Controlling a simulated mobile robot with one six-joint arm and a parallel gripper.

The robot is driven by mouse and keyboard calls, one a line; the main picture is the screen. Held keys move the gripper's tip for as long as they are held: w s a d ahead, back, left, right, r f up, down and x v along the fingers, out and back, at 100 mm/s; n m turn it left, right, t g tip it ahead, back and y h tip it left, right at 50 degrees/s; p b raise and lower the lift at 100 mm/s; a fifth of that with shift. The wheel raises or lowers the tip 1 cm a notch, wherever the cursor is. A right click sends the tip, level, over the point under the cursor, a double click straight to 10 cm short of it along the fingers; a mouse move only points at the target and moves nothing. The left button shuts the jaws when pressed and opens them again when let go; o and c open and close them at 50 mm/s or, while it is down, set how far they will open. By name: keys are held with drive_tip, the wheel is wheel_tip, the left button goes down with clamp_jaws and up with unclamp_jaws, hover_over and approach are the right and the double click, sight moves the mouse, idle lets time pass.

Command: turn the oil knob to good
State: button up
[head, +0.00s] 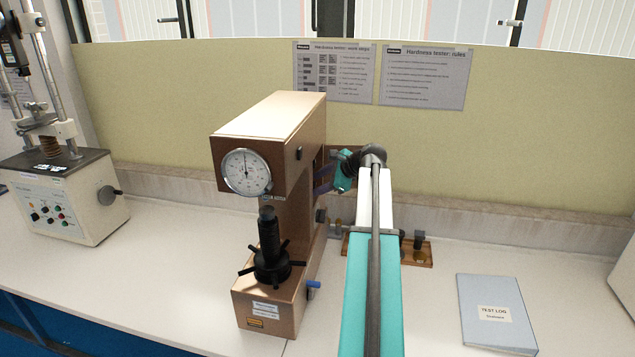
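The brown hardness tester (262,125) stands in the middle of the bench, with a round dial (245,172) on its front. A small black knob (298,153) sits on the right side of its head, and another dark knob (320,215) sits lower on the column side. I cannot tell which is the oil knob, and no "good" mark is readable. My gripper (324,180) is at the right side of the column, behind and below the head. It is small and partly hidden by my arm, so its opening and any contact are unclear.
A blue lever (314,285) sticks out low on the tester's right side. A wooden tray (418,253) with small dark parts lies behind my arm. The test log (492,312) lies at right. Another tester (60,195) stands at far left. The bench between the testers is clear.

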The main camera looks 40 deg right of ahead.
drive_tip(key=shift+w+f, duration=0.15)
drive_tip(key=shift+w, duration=0.05)
drive_tip(key=shift+c, duration=0.4)
drive_tip(key=c, duration=1)
